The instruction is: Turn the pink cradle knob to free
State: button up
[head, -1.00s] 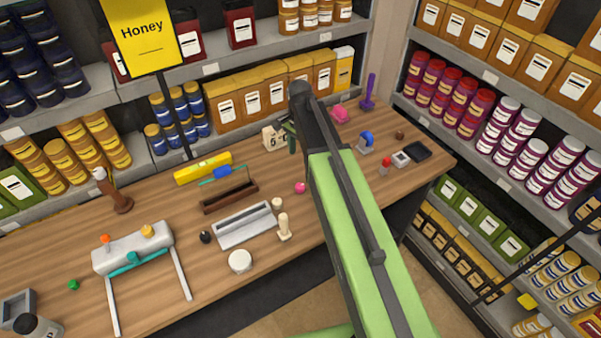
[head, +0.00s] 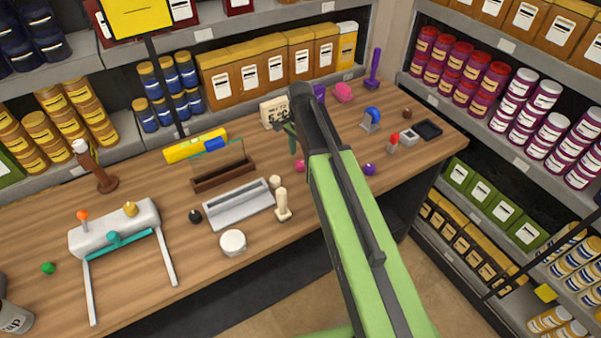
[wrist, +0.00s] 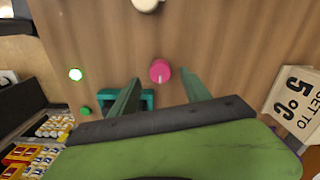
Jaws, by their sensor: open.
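The pink knob (head: 299,166) sits on the wooden bench just below my gripper in the head view, partly beside my arm. In the wrist view the pink knob (wrist: 160,71) is round with a pale line on its face. It lies beyond and between my two fingertips. My gripper (wrist: 158,82) is open with nothing between its fingers; it also shows in the head view (head: 292,142). A teal piece (wrist: 145,97) is partly hidden behind the left finger. The words on the knob, if any, are too small to read.
A "SET TO 5 °C" card (wrist: 292,103) stands at right in the wrist view. In the head view, a grey tray (head: 238,205), a cream figure (head: 283,205) and a purple ball (head: 369,169) are nearby.

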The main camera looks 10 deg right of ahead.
aim_at(300, 163)
notch_tip(300, 163, down, 4)
jog(key=b, duration=0.2)
jog(key=shift+f+b, duration=0.15)
jog(key=shift+b, duration=0.2)
grip_shut()
